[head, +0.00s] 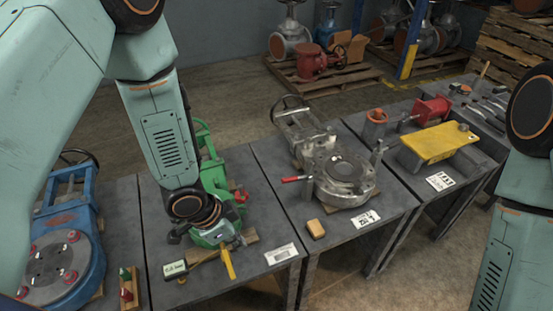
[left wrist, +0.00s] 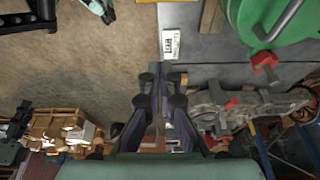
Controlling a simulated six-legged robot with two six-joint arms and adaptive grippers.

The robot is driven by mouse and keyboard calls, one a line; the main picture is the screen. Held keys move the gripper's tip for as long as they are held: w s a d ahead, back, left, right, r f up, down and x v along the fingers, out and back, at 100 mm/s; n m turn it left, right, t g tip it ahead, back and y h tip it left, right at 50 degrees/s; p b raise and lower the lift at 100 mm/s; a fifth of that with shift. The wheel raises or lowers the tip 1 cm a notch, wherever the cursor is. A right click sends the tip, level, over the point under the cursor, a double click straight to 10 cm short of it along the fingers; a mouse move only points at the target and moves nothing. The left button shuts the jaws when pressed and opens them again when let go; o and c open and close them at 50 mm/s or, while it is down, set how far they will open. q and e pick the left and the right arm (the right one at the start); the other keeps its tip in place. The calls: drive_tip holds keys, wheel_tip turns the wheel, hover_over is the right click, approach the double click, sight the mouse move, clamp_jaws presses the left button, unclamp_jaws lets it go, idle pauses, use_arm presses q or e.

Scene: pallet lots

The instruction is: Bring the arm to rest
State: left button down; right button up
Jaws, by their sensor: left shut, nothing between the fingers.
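My left arm comes in from the left in the head view and bends down over the bench with the green valve (head: 212,175). My left gripper (head: 177,236) is mostly hidden behind its own wrist there, low over the bench's front part. In the left wrist view my left gripper (left wrist: 160,88) shows its dark fingers close together, with nothing held between them. My right arm stands at the right edge of the head view; its gripper is out of the picture.
A blue valve (head: 63,260) stands left and a grey valve (head: 345,175) right of the arm. A yellow-handled tool (head: 228,263), a small labelled device (head: 175,269) and a white label (head: 281,254) lie near the wrist.

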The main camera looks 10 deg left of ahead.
use_arm(q)
drive_tip(key=s+a+f+n+g+y+b, duration=0.1)
drive_tip(key=s+a+f+n+b, duration=0.2)
drive_tip(key=s+f+n, duration=0.3)
drive_tip(key=s+a+f+n+g+y+b, duration=0.1)
drive_tip(key=s+f+n+b, duration=0.4)
drive_tip(key=s, duration=1)
wheel_tip(320, 180, down, 3)
drive_tip(key=shift+s+a+r+n+y, duration=0.1)
drive_tip(key=shift+s+a+n+y, duration=0.35)
drive_tip(key=shift+a, duration=0.8)
